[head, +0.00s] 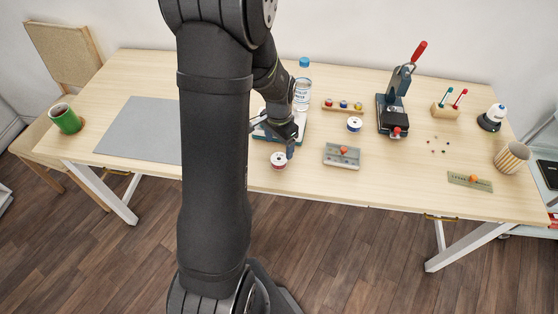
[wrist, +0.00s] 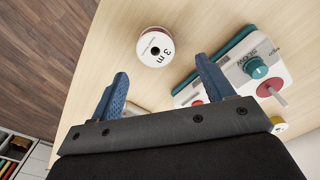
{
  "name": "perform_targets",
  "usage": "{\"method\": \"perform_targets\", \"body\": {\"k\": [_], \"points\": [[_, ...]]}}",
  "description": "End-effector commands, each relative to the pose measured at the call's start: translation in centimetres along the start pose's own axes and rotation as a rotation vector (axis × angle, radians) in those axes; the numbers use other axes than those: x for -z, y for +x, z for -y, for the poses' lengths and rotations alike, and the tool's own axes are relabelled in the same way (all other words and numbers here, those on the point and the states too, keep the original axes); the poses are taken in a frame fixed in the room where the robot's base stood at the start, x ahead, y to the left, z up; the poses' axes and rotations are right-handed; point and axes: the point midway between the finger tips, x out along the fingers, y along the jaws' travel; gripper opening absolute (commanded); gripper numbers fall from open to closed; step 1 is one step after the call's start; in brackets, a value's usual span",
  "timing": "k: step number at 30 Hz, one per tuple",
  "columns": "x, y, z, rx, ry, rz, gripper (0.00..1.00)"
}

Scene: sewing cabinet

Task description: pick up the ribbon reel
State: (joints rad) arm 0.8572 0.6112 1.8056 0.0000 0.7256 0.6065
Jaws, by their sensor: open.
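A white-faced ribbon reel (head: 278,160) with red edging lies near the table's front edge, just right of my arm in the head view. In the wrist view a reel (wrist: 154,47) marked "3 m", with dark red ribbon, lies flat beyond my fingertips. My gripper (wrist: 162,66) is open and empty, its two blue fingers spread, with the reel ahead of the gap and apart from both. In the head view my gripper (head: 289,147) hangs close to the reel.
A teal-and-white device (wrist: 252,68) marked "SLOW", with knobs, stands beside the right finger. A water bottle (head: 302,85) stands behind. A grey tray (head: 343,156) lies right of the nearer reel. A grey mat (head: 140,130) covers the left; a press (head: 395,105) stands right.

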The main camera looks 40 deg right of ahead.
Motion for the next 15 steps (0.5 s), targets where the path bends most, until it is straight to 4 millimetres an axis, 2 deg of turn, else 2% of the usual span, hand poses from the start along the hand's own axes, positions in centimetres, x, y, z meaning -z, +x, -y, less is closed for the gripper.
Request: {"method": "perform_targets", "body": {"k": [5,9,15], "points": [[-0.1,1.3,-0.2,-0.002,0.000,0.003,0.74],[-0.3,3.5,-0.6,-0.002,0.000,0.003,0.74],[-0.2,5.4,-0.6,0.000,-0.001,0.000,0.74]]}}
